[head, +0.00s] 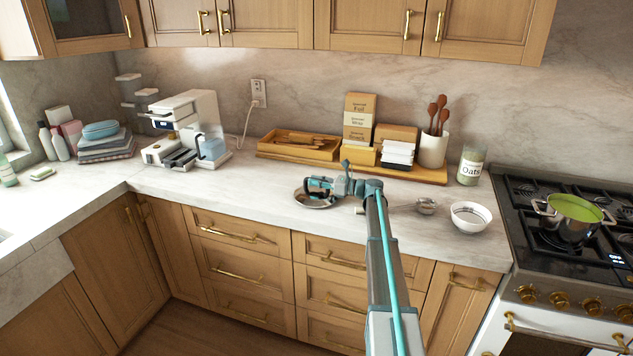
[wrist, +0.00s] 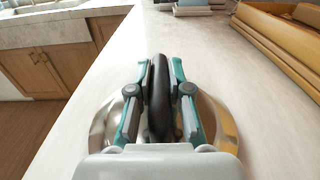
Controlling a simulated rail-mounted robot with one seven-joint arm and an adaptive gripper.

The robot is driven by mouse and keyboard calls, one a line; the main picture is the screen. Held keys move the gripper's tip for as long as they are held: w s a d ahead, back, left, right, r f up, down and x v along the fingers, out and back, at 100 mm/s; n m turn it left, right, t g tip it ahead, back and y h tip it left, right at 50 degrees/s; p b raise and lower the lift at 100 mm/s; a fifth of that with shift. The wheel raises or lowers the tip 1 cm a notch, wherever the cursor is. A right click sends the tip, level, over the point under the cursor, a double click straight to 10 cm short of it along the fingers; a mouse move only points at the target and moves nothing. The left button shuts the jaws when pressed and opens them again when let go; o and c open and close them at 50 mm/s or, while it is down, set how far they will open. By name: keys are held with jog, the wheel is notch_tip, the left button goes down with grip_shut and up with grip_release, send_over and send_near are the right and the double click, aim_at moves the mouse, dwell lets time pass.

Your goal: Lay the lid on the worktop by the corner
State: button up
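The worktop corner (head: 128,180) is to the left.
A coffee machine (head: 190,125) stands left of my gripper, with folded cloths (head: 104,148) farther left. A wooden tray (head: 298,146) is behind. A strainer (head: 427,206) and white bowl (head: 470,216) lie right, before the stove with a green-filled pot (head: 572,210). The worktop near the corner is clear.

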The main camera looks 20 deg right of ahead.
jog(key=o, duration=0.4)
jog(key=shift+r, duration=0.25)
jog(key=b+v, duration=0.2)
jog(key=v, duration=1)
jog(key=shift+b, duration=0.3)
